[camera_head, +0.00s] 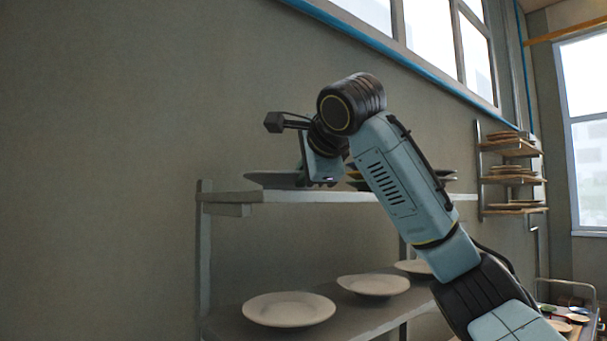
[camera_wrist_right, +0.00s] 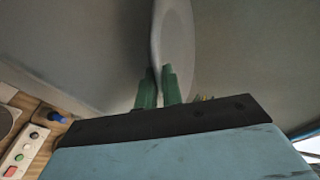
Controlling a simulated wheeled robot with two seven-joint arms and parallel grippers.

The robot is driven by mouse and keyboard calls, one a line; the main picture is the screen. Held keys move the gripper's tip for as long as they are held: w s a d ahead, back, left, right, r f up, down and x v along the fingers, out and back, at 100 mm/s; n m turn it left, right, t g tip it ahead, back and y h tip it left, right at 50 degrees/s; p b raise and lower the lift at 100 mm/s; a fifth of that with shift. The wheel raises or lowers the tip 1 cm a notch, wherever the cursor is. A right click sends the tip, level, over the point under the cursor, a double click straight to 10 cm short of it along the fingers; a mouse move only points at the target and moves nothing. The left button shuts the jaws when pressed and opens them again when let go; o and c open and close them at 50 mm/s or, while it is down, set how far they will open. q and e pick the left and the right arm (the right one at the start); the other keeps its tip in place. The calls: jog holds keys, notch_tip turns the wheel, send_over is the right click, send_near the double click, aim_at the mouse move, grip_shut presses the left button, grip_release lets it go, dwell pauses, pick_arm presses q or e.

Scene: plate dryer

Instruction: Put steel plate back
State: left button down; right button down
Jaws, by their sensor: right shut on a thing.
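A grey plate (camera_head: 268,179), likely the steel one, lies flat at the left end of the upper shelf (camera_head: 330,196), at shelf height. I cannot tell whether it touches the shelf. My right gripper (camera_head: 304,176) reaches down to its right side. In the right wrist view the green fingers (camera_wrist_right: 158,88) are shut on the edge of the plate (camera_wrist_right: 172,38). In the head view my right arm partly hides the fingers and the plate's right edge. My left gripper is not in view.
Other plates, partly hidden behind my arm, stand on the upper shelf, one near its right end (camera_head: 446,176). The lower shelf (camera_head: 235,318) holds a white plate (camera_head: 288,309), with more to its right. A wall rack (camera_head: 513,180) with stacked plates hangs at the right.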

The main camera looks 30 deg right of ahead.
jog(key=c, duration=2)
grip_release()
jog(key=shift+f, duration=0.15)
jog(key=shift+o, duration=0.9)
jog(key=shift+r, duration=0.25)
jog(key=b+v, duration=0.3)
jog(key=v, duration=0.9)
jog(key=shift+b, duration=0.3)
